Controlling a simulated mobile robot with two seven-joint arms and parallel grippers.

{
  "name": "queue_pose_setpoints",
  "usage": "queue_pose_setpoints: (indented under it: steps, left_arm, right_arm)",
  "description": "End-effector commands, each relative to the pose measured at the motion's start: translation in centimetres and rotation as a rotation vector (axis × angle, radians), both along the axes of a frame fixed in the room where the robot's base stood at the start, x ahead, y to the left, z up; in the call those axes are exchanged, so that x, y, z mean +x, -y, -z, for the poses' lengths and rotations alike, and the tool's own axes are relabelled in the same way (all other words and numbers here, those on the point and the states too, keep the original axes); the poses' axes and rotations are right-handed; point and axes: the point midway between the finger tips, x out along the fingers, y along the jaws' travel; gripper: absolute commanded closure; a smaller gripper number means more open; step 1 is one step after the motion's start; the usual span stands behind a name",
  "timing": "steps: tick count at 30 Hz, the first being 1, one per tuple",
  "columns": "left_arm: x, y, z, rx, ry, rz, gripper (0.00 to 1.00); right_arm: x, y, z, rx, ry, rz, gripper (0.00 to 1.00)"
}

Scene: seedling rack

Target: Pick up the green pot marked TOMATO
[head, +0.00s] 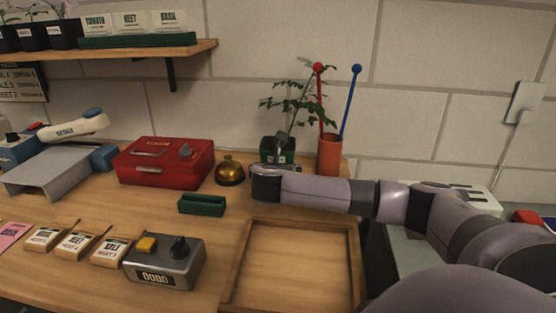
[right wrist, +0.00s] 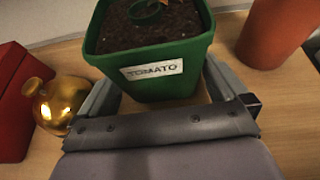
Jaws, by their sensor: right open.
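The green pot (right wrist: 148,48) marked TOMATO stands upright on the wooden table, with dark soil in it; its white label (right wrist: 152,69) faces my right gripper. In the head view the pot (head: 267,144) is at the back, with a leafy plant (head: 296,104) rising from it, and is partly hidden by my gripper. My right gripper (right wrist: 158,88) is open, with one finger on each side of the pot's lower front. I cannot tell whether the fingers touch it. My left gripper is not in view.
A terracotta pot (head: 329,156) with red and blue sticks stands close to the right of the green pot. A brass bell (head: 230,170) and a red box (head: 165,163) are to its left. A green holder (head: 202,205), a grey timer box (head: 166,264) and an empty wooden tray (head: 292,222) lie in front.

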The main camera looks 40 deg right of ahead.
Motion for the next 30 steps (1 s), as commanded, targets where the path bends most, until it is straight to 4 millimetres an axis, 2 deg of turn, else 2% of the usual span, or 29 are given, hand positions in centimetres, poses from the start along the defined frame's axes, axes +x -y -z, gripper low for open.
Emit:
queue_pose_setpoints:
  steps: [6,15,17,18,20,21,30]
  left_arm:
    - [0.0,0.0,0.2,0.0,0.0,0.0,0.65]
    - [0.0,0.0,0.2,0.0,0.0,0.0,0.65]
    - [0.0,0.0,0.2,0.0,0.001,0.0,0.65]
    - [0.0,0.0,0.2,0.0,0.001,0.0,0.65]
    - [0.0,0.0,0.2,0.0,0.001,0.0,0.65]
    - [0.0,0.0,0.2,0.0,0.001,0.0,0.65]
    - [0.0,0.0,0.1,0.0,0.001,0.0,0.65]
  right_arm:
    - [1.3,1.4,0.8,0.001,-0.001,0.0,0.0]
    - [1.5,1.6,0.9,0.001,0.001,-0.002,0.0]
    - [1.5,1.6,0.9,0.001,0.001,-0.002,0.2]
    - [1.5,1.6,0.9,0.001,0.001,-0.002,0.33]
    - [1.4,1.6,0.9,0.001,0.001,-0.002,0.52]
    - [1.5,1.6,0.7,-0.001,0.005,-0.001,0.59]
    - [1.5,1.6,0.4,-0.001,0.005,-0.001,0.59]
